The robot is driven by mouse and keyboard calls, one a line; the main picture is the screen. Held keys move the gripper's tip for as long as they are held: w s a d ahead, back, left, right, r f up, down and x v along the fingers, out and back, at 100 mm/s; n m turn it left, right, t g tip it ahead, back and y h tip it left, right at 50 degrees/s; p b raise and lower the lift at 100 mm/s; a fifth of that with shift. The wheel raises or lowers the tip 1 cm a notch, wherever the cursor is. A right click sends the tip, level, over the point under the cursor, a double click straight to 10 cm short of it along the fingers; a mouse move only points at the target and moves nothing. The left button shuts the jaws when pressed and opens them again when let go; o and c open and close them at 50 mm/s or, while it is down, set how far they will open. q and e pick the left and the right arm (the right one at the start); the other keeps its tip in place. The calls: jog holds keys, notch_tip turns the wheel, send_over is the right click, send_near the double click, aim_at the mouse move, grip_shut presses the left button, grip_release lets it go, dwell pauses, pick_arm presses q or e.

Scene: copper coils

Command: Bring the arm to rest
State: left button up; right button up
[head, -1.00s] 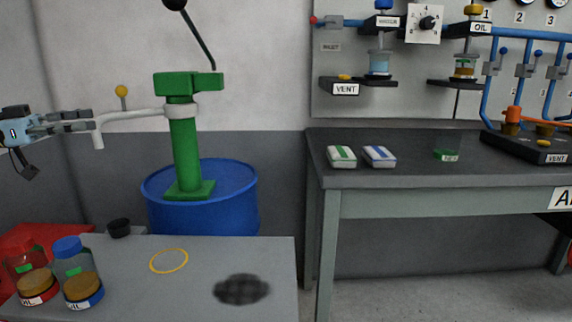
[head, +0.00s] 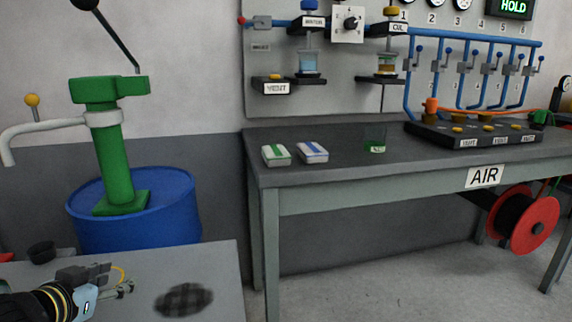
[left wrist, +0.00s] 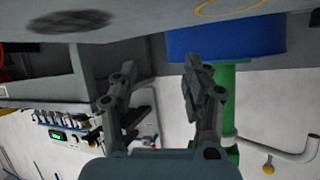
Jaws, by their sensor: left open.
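My left gripper (head: 112,280) is at the lower left of the head view, above the grey table at the left (head: 215,270). Its fingers point right and are apart, with nothing between them. In the left wrist view, the two fingers (left wrist: 158,95) also stand apart and empty. That view appears upside down, with the table's dark stain (left wrist: 70,20) at the top. My right gripper is not in view.
A blue drum (head: 150,225) with a green pump (head: 118,160) stands behind the left table. A red reel (head: 525,225) hangs beneath. Floor between is clear.

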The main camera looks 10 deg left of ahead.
pick_arm(q)
jog(key=s+d+g+h, duration=0.1)
jog(key=s+d+g, duration=0.5)
jog(key=s, duration=0.6)
jog(key=s+d+g, duration=0.4)
jog(key=s+d, duration=0.4)
jog(key=s, duration=0.4)
jog(key=s+a+f+p, duration=0.1)
jog(key=s+a+f, duration=0.1)
jog(key=f, duration=1)
jog(key=s+a+f+p, duration=0.1)
jog(key=s+f, duration=0.1)
jog(key=f, duration=1)
jog(key=s+f+g, duration=0.1)
jog(key=s+f, duration=0.5)
jog(key=s, duration=0.3)
jog(key=s+a+f+g, duration=0.1)
jog(key=s+f, duration=0.6)
jog(key=s, duration=0.2)
jog(key=shift+p, duration=0.4)
